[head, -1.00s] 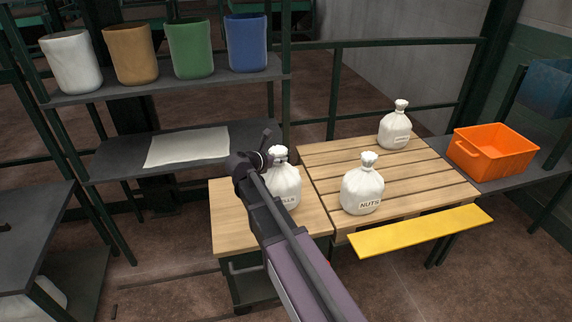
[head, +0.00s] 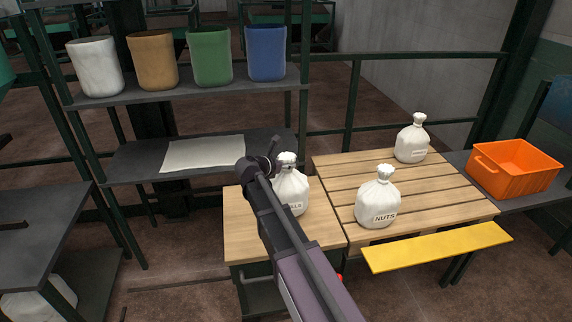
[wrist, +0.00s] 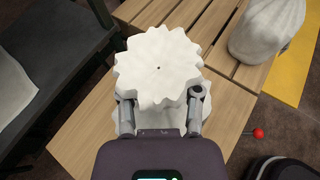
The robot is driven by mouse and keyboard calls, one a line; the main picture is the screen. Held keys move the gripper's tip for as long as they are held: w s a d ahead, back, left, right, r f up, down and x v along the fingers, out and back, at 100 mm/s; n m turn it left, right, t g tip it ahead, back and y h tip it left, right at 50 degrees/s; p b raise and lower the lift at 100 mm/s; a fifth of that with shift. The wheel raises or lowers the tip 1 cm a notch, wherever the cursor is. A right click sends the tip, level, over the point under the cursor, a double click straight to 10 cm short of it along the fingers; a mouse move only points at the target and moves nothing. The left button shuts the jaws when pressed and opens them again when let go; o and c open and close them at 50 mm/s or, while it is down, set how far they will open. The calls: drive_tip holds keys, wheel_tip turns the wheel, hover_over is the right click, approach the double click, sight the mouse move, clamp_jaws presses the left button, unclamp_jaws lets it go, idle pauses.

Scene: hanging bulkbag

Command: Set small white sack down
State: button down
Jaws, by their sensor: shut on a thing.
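The small white sack (head: 292,192), with partly hidden lettering ending in "LLS", is upright at the wooden cabinet top (head: 246,235). My gripper (head: 270,160) is shut on its tied neck, and my arm covers its left side. In the wrist view, the sack's pleated top (wrist: 158,65) sits between the two fingers of my gripper (wrist: 160,102) and hides most of the body below. The sack's base appears at or just above the wood; I cannot tell whether it touches.
A sack marked NUTS (head: 378,200) and another white sack (head: 411,142) stand on the slatted pallet (head: 450,195) to the right. Bare wood lies left of the held sack.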

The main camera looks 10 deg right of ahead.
drive_tip(key=shift+f+b, duration=1.25)
drive_tip(key=shift+f, duration=0.2)
drive_tip(key=shift+c, duration=1.5)
unclamp_jaws()
drive_tip(key=shift+s+a+r+p, duration=0.3)
drive_tip(key=shift+s+a, duration=0.05)
drive_tip(key=p+v, duration=0.4)
drive_tip(key=v, duration=0.7)
